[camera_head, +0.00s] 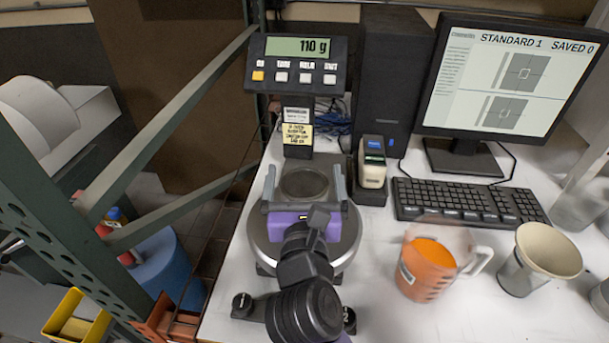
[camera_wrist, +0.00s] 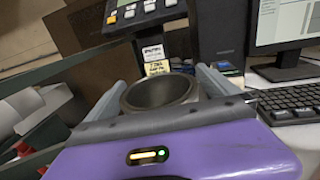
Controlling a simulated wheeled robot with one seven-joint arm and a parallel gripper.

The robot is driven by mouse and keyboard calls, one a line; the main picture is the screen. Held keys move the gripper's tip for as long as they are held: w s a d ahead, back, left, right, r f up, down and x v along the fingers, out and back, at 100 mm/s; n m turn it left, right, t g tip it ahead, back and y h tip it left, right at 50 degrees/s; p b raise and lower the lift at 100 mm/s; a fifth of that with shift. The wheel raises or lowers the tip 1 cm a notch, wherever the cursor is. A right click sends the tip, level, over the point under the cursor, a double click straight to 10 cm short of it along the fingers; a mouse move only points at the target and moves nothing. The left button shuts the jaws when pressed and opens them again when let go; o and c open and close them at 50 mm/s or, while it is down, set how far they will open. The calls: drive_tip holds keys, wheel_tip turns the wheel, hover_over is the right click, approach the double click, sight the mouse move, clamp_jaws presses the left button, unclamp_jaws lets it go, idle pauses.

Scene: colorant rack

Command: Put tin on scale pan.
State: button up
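The tin (camera_head: 304,184), a round grey open can, is over the back part of the round metal scale pan (camera_head: 342,250). Its base is hidden, so contact with the pan does not show directly. The scale display (camera_head: 297,47) reads 110 g. My purple gripper (camera_head: 304,182) is over the pan, with one grey finger on each side of the tin. Narrow gaps show between fingers and tin, so it looks open around it. In the wrist view the tin (camera_wrist: 157,92) is upright between the fingers, its inside dark and seemingly empty.
A monitor (camera_head: 505,80) stands behind. A green metal rack post (camera_head: 165,125) is at the left.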

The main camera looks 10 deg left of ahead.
drive_tip(key=shift+r, duration=0.1)
drive_tip(key=shift+r, duration=0.1)
drive_tip(key=s, duration=0.8)
drive_tip(key=s+d+b, duration=0.1)
drive_tip(key=s, duration=0.3)
drive_tip(key=shift+d, duration=0.1)
